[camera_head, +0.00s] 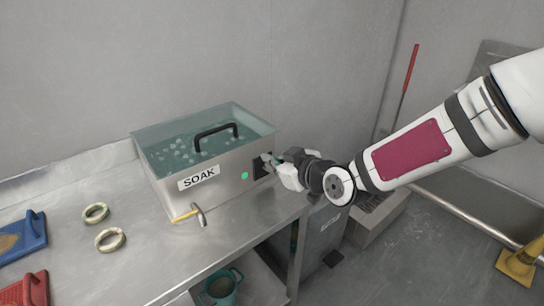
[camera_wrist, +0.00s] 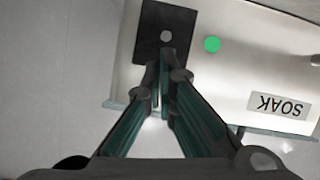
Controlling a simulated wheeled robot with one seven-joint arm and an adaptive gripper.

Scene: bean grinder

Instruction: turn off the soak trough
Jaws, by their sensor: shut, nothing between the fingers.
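The soak trough (camera_head: 222,182) is a metal box of bubbling water with a black handle, standing on the steel bench. Its front face bears a SOAK label (camera_head: 199,177), a lit green light (camera_head: 244,176) and a black control plate (camera_head: 261,171). In the wrist view the plate (camera_wrist: 150,22) has a small round grey knob or button (camera_wrist: 166,36), left of the green light (camera_wrist: 212,44). My gripper (camera_head: 268,159) is shut and empty, with its fingertips (camera_wrist: 164,68) in front of the plate, just below the knob in the wrist view. I cannot tell whether they touch it.
Two pale rings (camera_head: 110,239) and blue (camera_head: 24,238) and red (camera_head: 27,290) tools lie on the bench's left. A metal piece with a yellow handle (camera_head: 187,216) is at the trough's front. A teal mug (camera_head: 222,290) stands on the lower shelf.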

